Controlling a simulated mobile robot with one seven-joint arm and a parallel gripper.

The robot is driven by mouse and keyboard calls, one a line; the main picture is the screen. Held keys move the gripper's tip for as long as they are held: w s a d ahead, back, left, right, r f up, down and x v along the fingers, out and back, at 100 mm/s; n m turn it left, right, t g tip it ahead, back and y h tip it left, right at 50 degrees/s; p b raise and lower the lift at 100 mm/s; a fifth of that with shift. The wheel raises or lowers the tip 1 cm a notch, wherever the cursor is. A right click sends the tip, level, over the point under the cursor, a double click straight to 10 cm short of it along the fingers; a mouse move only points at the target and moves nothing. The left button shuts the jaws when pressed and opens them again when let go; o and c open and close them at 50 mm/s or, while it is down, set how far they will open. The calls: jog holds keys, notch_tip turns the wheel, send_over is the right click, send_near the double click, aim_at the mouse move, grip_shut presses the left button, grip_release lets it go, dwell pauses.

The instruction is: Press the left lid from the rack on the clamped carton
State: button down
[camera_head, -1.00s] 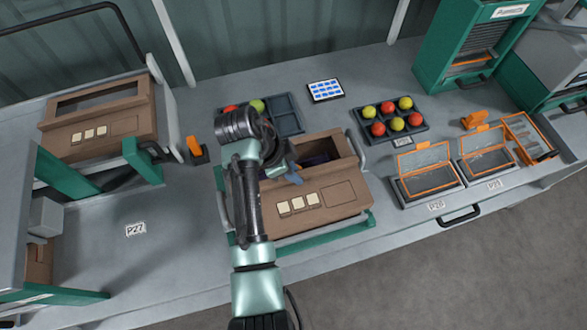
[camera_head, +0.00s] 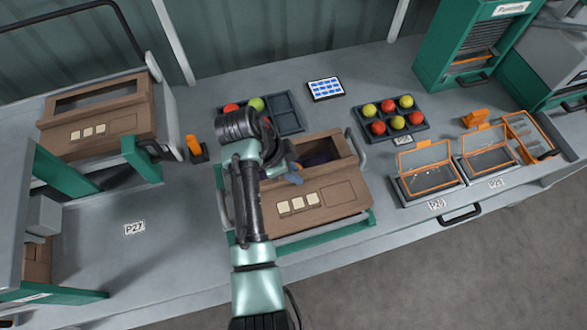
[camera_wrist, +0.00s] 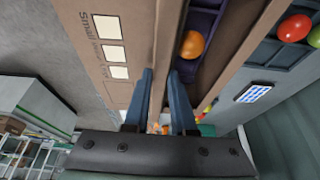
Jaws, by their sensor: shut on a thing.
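The brown carton (camera_head: 345,193) with three pale squares on its front panel sits in a green clamp frame (camera_head: 310,236) at the middle of the bench. Its top is open, with a purple tray inside; the wrist view shows this tray (camera_wrist: 200,25) with an orange tomato (camera_wrist: 193,44) in it. My gripper (camera_head: 294,177) is at the carton's opening. In the wrist view its two blue fingers (camera_wrist: 163,80) stand on either side of the carton's brown front edge (camera_wrist: 167,40), apparently shut on it. The contact is partly hidden. I cannot make out a separate lid in the fingers.
Another brown carton (camera_head: 100,125) stands at the left beside green stands. A tomato tray (camera_head: 366,133) and a tablet (camera_head: 325,89) lie behind. Orange-framed boxes (camera_head: 428,175) stand at the right. The bench by the P27 label (camera_head: 134,228) is clear.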

jog(key=shift+f, duration=0.15)
jog(key=c, duration=0.7)
grip_release()
jog(key=shift+c, duration=1.4)
notch_tip(320, 180, up, 8)
jog(key=p, duration=0.7)
